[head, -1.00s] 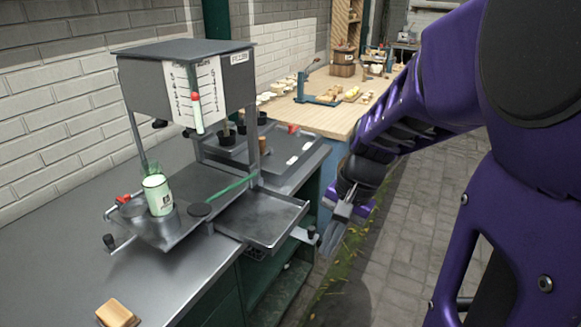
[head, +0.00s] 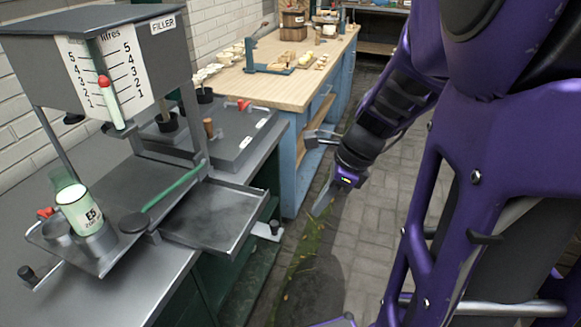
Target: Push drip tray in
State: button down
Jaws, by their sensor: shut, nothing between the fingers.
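The drip tray (head: 215,215) is a shallow grey metal tray with a raised rim. It lies below the filler (head: 92,62) and sticks out past the front edge of the counter. My gripper (head: 322,204) is shut and empty, its grey fingers pointing down over the paving. It is to the right of the drip tray and clearly apart from it. A bar with a black knob (head: 275,227) shows beside the tray's right edge.
A green lever (head: 176,190) crosses beside the tray. A wooden-topped bench (head: 285,65) with tools stands behind. The paved floor (head: 375,225) at right is open.

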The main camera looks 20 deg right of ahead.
jog(key=shift+w+a+f+b, duration=0.5)
jog(key=shift+a+f+b, duration=0.5)
jog(key=shift+f+b, duration=0.1)
jog(key=shift+w+a+f+b, duration=0.5)
jog(key=shift+a+f+b, duration=0.45)
jog(key=shift+f, duration=0.15)
jog(key=shift+w+a+f+b, duration=0.5)
jog(key=shift+a+f+b, duration=0.5)
jog(key=shift+f+b, duration=0.1)
jog(key=shift+w+a, duration=0.1)
jog(key=shift+a, duration=0.05)
jog(key=p, duration=0.9)
send_over(208, 213)
jog(key=s+d, duration=0.1)
jog(key=d, duration=0.1)
jog(key=shift+a, duration=0.1)
